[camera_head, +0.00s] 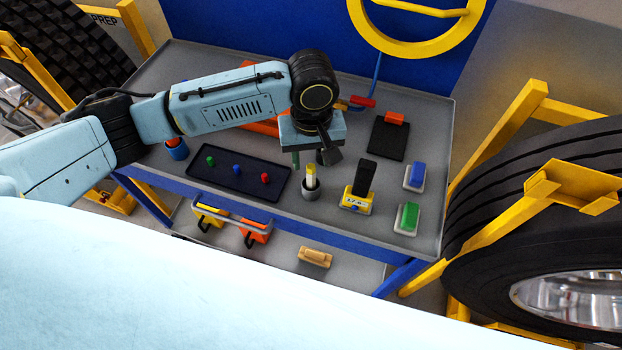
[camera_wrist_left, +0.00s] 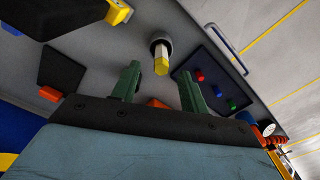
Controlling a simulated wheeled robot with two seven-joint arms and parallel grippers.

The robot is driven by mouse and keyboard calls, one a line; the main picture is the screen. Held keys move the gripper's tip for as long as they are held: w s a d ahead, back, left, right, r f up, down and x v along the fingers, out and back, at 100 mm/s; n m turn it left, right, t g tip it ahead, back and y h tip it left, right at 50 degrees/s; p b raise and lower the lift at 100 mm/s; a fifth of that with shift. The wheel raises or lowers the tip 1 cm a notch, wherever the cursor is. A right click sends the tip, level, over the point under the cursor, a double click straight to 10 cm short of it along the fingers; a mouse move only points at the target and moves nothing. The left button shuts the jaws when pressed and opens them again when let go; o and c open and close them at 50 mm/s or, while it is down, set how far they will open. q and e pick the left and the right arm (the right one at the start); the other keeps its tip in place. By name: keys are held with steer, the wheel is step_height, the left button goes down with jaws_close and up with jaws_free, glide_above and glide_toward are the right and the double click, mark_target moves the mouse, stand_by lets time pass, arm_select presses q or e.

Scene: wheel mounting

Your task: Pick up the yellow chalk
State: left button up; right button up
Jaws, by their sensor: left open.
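The yellow chalk (camera_head: 311,171) stands upright in a small grey cup (camera_head: 311,188) on the grey table. It also shows in the left wrist view (camera_wrist_left: 161,66), its end towards the camera, in its cup (camera_wrist_left: 161,44). My left gripper (camera_head: 309,160) is above the table, just behind the chalk in the head view. Its two green fingers (camera_wrist_left: 158,85) are apart in the left wrist view, with the chalk a little beyond the gap between their tips. Nothing is between them. My right gripper is not in view.
A dark tray (camera_head: 225,181) with green, blue and red pieces lies left of the cup.

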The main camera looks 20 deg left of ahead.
mark_target(311, 166)
arm_select(q)
step_height(311, 166, down, 5)
steer(key=shift+a+f+b, duration=0.1)
steer(key=shift+f+b, duration=0.1)
steer(key=shift+b, duration=0.25)
jaws_close()
step_height(311, 166, up, 10)
steer(key=shift+r+p, duration=0.1)
steer(key=shift+p, duration=0.75)
